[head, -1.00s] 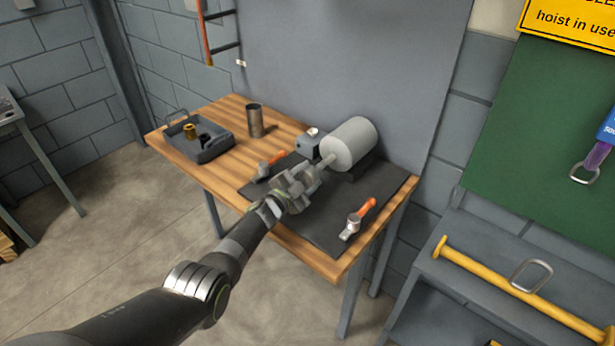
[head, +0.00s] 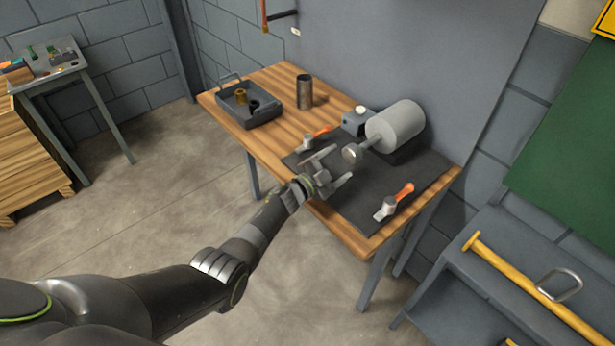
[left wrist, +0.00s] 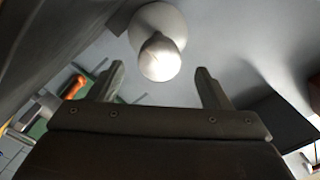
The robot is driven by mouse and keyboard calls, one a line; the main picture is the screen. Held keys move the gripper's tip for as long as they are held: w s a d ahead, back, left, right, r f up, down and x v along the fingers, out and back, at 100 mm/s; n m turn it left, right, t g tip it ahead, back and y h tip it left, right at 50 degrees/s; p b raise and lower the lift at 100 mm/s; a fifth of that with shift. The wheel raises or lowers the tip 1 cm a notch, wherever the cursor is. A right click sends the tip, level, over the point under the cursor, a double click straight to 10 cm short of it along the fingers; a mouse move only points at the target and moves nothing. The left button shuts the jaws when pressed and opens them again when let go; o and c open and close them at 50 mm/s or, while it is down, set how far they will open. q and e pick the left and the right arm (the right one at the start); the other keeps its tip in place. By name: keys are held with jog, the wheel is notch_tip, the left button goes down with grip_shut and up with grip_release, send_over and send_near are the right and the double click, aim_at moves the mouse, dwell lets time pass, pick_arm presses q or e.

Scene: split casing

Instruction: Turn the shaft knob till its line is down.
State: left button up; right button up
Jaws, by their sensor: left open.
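The shaft knob (head: 352,154) is a pale round disc on a short shaft at the front of a grey cylindrical housing (head: 396,122). It also shows in the left wrist view as a rounded pale end (left wrist: 160,58). I cannot make out its line in either view. My left gripper (head: 334,168) is open and empty, just in front of the knob and apart from it. In the left wrist view its two fingers (left wrist: 160,74) stand either side of the knob's picture, with the knob beyond the tips. My right gripper is in neither view.
A small grey box (head: 354,121) sits by the housing. A metal cup (head: 304,92) and tray (head: 262,118) stand left.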

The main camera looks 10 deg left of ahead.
pick_arm(q)
jog(key=p+v, duration=0.2)
jog(key=v, duration=0.9)
jog(key=shift+s, duration=0.25)
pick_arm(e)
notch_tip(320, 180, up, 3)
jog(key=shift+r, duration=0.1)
pick_arm(q)
jog(key=shift+a, duration=0.1)
